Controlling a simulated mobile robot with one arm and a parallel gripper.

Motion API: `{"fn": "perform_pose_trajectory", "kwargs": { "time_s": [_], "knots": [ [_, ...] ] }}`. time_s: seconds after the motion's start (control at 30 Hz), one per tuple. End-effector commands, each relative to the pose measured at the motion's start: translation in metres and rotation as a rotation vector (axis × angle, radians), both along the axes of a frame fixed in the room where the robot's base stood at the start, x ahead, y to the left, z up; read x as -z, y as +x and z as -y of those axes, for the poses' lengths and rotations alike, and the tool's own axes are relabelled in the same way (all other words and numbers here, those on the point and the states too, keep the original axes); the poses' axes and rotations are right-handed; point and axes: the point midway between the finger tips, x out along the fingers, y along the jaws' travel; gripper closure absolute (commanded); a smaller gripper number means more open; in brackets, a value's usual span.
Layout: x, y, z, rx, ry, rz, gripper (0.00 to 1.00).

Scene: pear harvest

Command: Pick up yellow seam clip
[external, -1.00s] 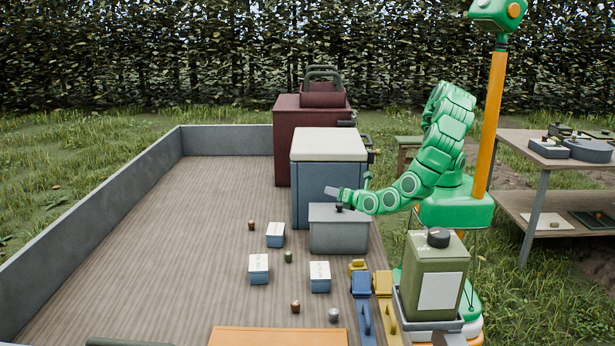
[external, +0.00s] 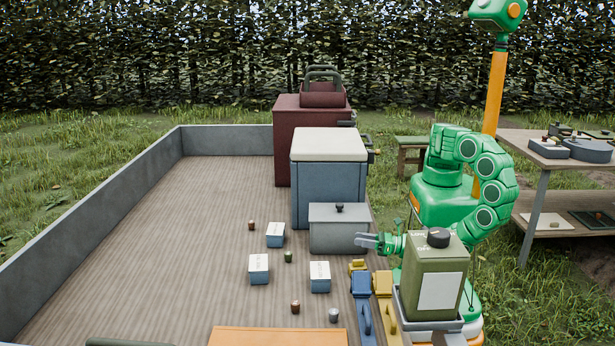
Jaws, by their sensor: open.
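A small yellow piece (external: 357,266), which looks like the yellow seam clip, lies on the wooden bed near its right edge, in front of the grey box. A longer yellow piece with a handle-like part (external: 382,284) is just right of it and nearer the camera; I cannot tell for certain which is the clip. My gripper (external: 362,241) is open and empty, pointing left, slightly above and behind the small yellow piece in the picture. It appears apart from it. My wrist is partly hidden behind the green canister.
A grey lidded box (external: 335,235) stands close left of my gripper, with a blue chest (external: 325,192) behind it. A blue piece (external: 361,286) adjoins the yellow ones. A green canister (external: 436,280) stands at right.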

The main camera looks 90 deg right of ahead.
Motion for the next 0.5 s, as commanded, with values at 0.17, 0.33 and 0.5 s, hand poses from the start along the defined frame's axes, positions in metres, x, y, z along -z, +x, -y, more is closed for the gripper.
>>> {"fn": "perform_pose_trajectory", "kwargs": {
  "time_s": [0.17,0.33,0.5],
  "knots": [
    [0.028,-0.024,-0.010,-0.138,-0.060,-0.019,0.54],
    [0.055,-0.039,-0.015,-0.222,-0.120,-0.063,0.54],
    [0.070,-0.047,-0.016,-0.264,-0.157,-0.092,0.54]
  ]
}}
